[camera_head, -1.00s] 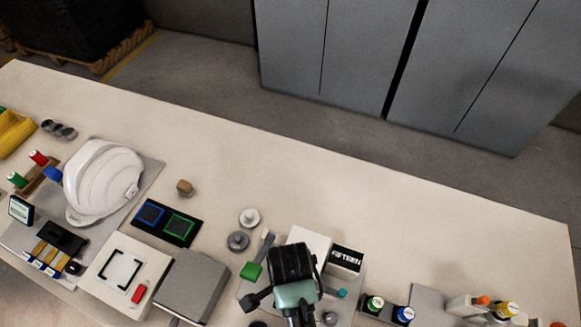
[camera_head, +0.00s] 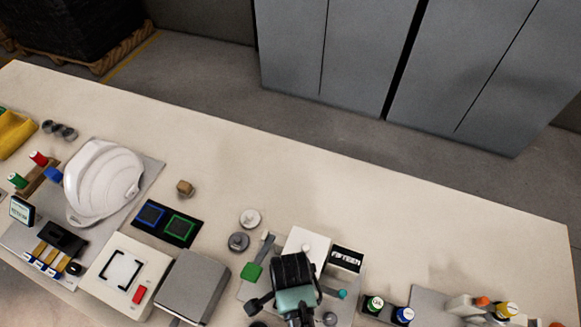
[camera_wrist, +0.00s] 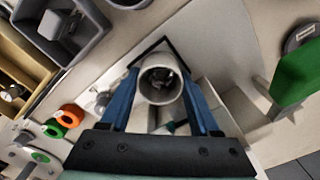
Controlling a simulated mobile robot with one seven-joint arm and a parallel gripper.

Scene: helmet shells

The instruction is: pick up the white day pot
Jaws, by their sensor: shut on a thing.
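In the wrist view, the white day pot (camera_wrist: 161,100) is a round, open-topped white cup seen from above, with a dark inside. My gripper (camera_wrist: 161,84) has its two blue fingers on either side of the pot and is shut on it. I cannot tell from this view whether the pot's base touches the surface below. In the head view, my gripper's wrist end is over the front of the table, and it hides the pot and the fingers.
A white box and the "FIFTEEN" sign (camera_head: 347,259) stand close by my wrist. A green-ended lever (camera_head: 252,272) is to the left. Capped bottles (camera_head: 374,304) stand to the right. A white helmet (camera_head: 103,182) lies far left. The table's back strip is clear.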

